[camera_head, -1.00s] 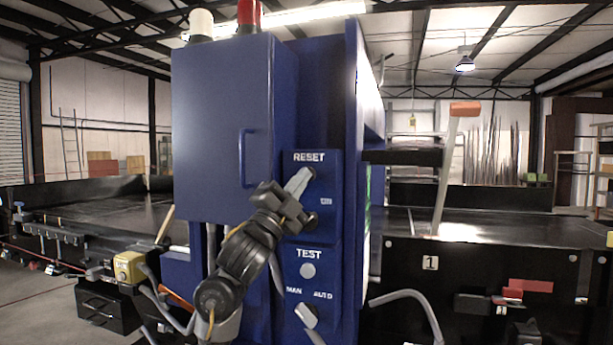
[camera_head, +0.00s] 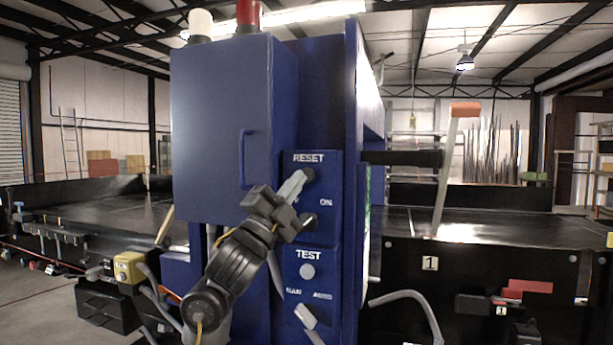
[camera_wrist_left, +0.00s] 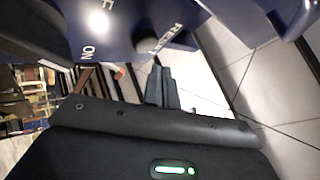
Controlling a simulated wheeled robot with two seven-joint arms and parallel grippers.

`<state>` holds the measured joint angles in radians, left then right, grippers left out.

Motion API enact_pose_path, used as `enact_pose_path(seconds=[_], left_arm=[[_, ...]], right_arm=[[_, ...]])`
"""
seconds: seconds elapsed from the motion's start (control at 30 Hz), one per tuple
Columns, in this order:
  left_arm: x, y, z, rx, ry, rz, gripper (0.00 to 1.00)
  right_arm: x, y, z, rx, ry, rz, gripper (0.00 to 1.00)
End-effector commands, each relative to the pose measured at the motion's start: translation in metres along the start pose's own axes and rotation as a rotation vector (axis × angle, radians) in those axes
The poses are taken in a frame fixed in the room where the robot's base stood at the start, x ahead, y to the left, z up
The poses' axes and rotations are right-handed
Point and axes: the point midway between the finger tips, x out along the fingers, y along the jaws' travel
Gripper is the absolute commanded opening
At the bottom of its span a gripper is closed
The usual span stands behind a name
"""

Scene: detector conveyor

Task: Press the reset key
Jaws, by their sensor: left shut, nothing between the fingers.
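The reset key (camera_head: 309,175) is a small dark round knob under the RESET label on the blue control panel (camera_head: 328,240). My left gripper (camera_head: 299,180) is shut and empty, its pale fingers angled up to the right. In the head view its tips lie at the key's left edge; whether they touch it I cannot tell. The wrist body partly covers the OFF/ON labels. My right gripper is not in view.
A dark ON/OFF knob (camera_head: 309,220) sits just below the gripper. A pale round TEST button (camera_head: 307,271) and a MAN/AUTO switch (camera_head: 305,315) are lower. A blue cabinet door with a handle (camera_head: 244,158) stands left, and black conveyors (camera_head: 480,226) extend both sides.

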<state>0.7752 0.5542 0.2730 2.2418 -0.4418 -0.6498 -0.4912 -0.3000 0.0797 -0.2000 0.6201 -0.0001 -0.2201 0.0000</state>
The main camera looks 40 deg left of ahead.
Motion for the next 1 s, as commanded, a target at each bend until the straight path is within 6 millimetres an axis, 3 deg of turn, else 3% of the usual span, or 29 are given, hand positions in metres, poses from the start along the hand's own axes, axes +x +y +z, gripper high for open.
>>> enact_pose_path(seconds=[0.4, 1.0], left_arm=[[-0.024, -0.018, -0.018, 0.002, 0.000, 0.001, 0.00], [-0.025, -0.019, -0.019, 0.001, 0.000, 0.000, 0.00]], right_arm=[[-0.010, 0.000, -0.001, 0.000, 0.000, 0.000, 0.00], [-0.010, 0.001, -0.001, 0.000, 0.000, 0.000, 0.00]])
